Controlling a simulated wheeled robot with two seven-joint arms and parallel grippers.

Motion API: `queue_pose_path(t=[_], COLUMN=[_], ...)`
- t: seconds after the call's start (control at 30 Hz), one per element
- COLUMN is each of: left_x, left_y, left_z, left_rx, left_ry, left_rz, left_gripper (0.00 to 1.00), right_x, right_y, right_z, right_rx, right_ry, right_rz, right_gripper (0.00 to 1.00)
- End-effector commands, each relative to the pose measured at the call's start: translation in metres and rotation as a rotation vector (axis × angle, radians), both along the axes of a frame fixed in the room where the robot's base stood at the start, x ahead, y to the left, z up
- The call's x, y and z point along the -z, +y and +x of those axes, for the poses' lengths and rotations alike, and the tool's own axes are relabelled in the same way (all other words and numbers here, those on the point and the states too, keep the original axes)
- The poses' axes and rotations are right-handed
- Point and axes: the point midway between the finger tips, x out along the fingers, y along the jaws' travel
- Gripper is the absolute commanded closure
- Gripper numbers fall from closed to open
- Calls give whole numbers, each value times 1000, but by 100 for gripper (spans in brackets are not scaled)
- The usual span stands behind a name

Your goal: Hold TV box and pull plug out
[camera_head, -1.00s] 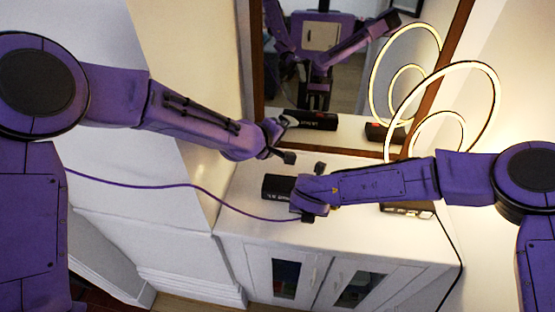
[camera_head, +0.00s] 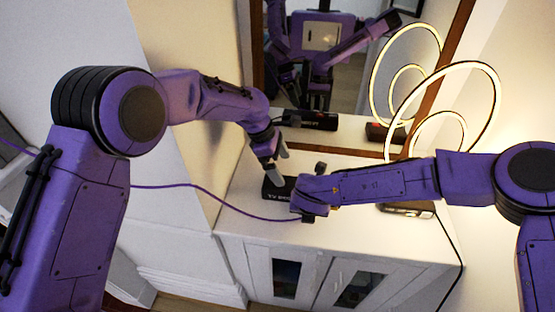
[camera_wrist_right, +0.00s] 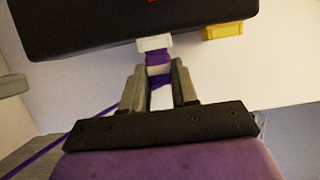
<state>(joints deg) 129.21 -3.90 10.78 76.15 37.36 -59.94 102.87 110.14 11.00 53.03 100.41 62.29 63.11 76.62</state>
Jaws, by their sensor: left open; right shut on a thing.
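The black TV box (camera_head: 275,189) lies on the white cabinet, partly hidden by my grippers. It fills the top of the right wrist view (camera_wrist_right: 110,22). A purple plug (camera_wrist_right: 158,57) with a white end meets the box's edge, and a purple cable (camera_head: 180,186) trails left from it. My right gripper (camera_wrist_right: 158,80) is shut on the plug; in the head view it covers the box's right end (camera_head: 304,204). My left gripper (camera_head: 277,166) is open and points down over the box's left part. Whether its fingers touch the box I cannot tell.
A ring lamp (camera_head: 490,100) stands at the right of the white cabinet top (camera_head: 340,235). A wood-framed mirror (camera_head: 350,90) rises behind the cabinet. A yellow connector (camera_wrist_right: 222,31) sits on the TV box beside the plug.

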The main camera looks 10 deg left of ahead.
Motion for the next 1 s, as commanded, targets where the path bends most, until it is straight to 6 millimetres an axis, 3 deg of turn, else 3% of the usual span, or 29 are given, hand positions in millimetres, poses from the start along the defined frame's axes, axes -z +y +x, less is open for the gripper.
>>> queue_pose_path(t=[0.2, 0.4, 0.57, 0.83, 0.87, 1.0], left_x=[48, 83, 95, 97, 97, 97], left_y=[-19, -33, -39, -39, -39, -39], left_z=[-2, -1, -1, 0, 0, 0], left_rx=[4, 4, 5, 4, 4, 4], left_ry=[3, 1, -2, -3, -3, -3], left_rz=[3, 3, 3, 3, 3, 3], left_gripper=[0, 0, 0, 0, 6, 52], right_x=[0, 0, 0, 0, 0, 0], right_y=[0, 0, 0, 0, 0, 0], right_z=[0, 0, 0, 0, 0, 0], right_rx=[0, 0, 0, 0, 0, 0], right_ry=[-1, -1, -1, -1, -1, -1], right_rz=[1, 1, 1, 1, 1, 1], right_gripper=[100, 100, 100, 100, 100, 100])
